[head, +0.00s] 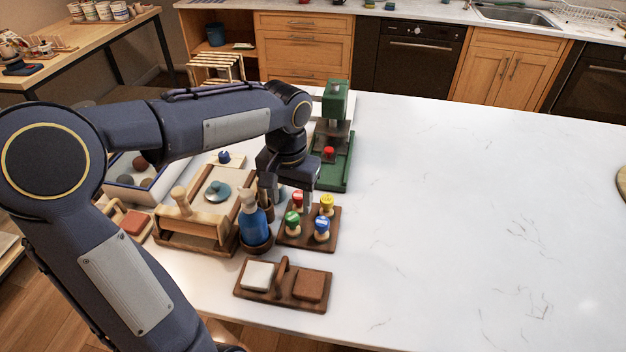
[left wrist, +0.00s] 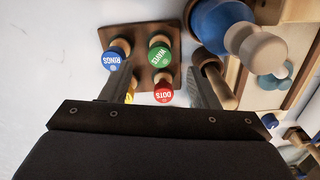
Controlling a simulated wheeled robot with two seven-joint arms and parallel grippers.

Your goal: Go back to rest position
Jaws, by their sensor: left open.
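My left gripper (head: 288,198) is open and points down over the far left part of a brown stamp stand (head: 292,241). The stand holds round-topped stamps: red (head: 297,198), yellow (head: 327,204), green (head: 292,218) and blue (head: 322,228). In the left wrist view the open fingers (left wrist: 158,92) straddle the red DOTS stamp (left wrist: 163,93), with no visible contact. The green WAVES stamp (left wrist: 159,56) and blue RINGS stamp (left wrist: 109,61) are beyond it. The yellow one is mostly hidden by a finger. My right gripper is not in view.
A blue bottle (head: 252,222) stands close left of the stand, beside a wooden tray (head: 192,240) with a teal lidded piece. A green press (head: 335,165) stands behind. A brown holder with two pads (head: 284,286) lies in front. The white counter (head: 470,210) is clear to the right.

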